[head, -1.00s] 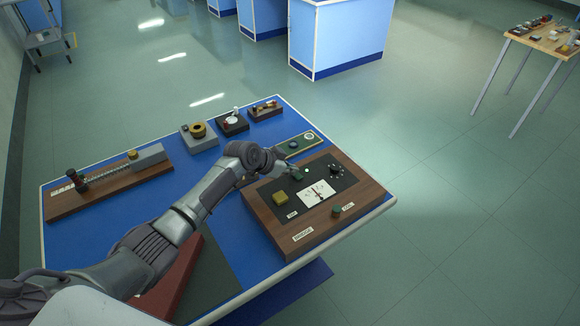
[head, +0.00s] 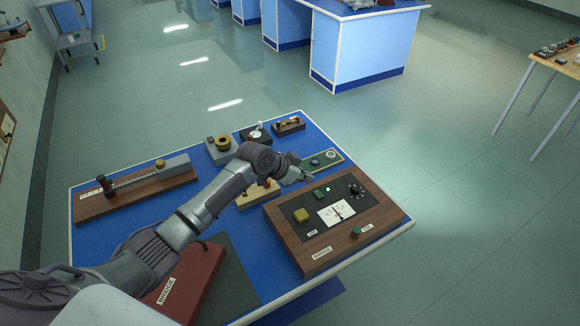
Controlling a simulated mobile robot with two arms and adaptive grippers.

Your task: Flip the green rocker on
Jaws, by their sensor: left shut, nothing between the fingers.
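The green rocker (head: 320,194) sits on the dark panel of a wooden instrument box (head: 290,238), near the panel's back edge. A small pale green, bright lamp (head: 328,189) is just beside it. The rocker is too small for me to tell which way it is tipped. My left gripper (head: 309,178) is shut and empty, just behind and left of the rocker, apart from it in the picture. My right gripper is not in view.
The box also carries a yellow button (head: 301,215), a white dial (head: 336,213), a black knob (head: 356,190) and a green front knob (head: 356,232). A slide-rail device (head: 135,189), small instruments and a red box (head: 188,283) share the blue bench. Open floor lies right.

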